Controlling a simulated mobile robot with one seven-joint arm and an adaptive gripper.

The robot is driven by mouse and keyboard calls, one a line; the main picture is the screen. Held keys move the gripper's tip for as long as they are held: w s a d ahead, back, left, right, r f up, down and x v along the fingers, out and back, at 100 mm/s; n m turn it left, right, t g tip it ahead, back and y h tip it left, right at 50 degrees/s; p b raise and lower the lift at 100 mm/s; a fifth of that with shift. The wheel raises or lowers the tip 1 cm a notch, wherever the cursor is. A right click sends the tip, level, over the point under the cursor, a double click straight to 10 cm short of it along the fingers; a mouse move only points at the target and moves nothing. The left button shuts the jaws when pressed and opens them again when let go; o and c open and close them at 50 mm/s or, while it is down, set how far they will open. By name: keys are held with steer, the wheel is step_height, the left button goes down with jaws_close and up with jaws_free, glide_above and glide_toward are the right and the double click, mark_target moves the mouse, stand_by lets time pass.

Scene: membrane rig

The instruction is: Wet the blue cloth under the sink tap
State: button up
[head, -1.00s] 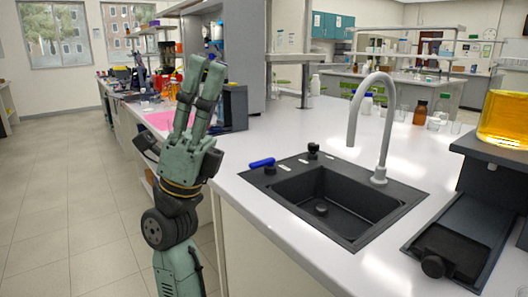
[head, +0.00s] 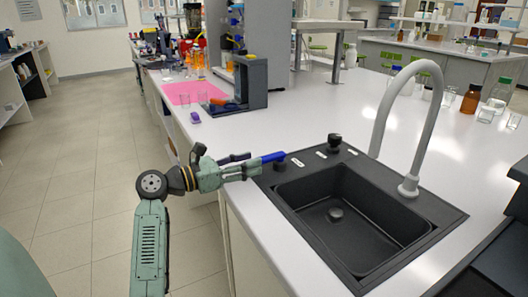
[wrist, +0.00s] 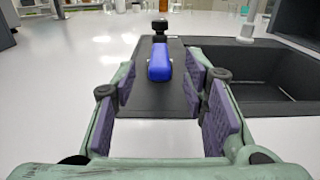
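The blue cloth (head: 273,157) looks like a small rolled blue bundle. It lies on the black sink's (head: 400,245) left rim, outside the basin. In the wrist view the cloth (wrist: 160,66) sits ahead, centred between my fingertips. My gripper (head: 250,165) is low and roughly level at the sink's left edge, pointing at the cloth. In the wrist view my gripper (wrist: 160,88) is open, with a purple-grey padded finger on each side and clear gaps to the cloth. The grey curved sink tap (head: 430,115) stands at the basin's back right. I see no water flowing.
A black knob (head: 334,143) stands on the sink's back rim, beyond the cloth. Glass bottles (head: 471,98) and beakers stand at the back right. A pink mat (head: 190,93) and a dark device (head: 250,82) are further left.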

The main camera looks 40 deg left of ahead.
mark_target(264, 157)
steer(key=p+x, duration=0.1)
steer(key=x, duration=0.4)
steer(key=shift+w, duration=0.2)
steer(key=shift+c, duration=0.6)
jaws_close()
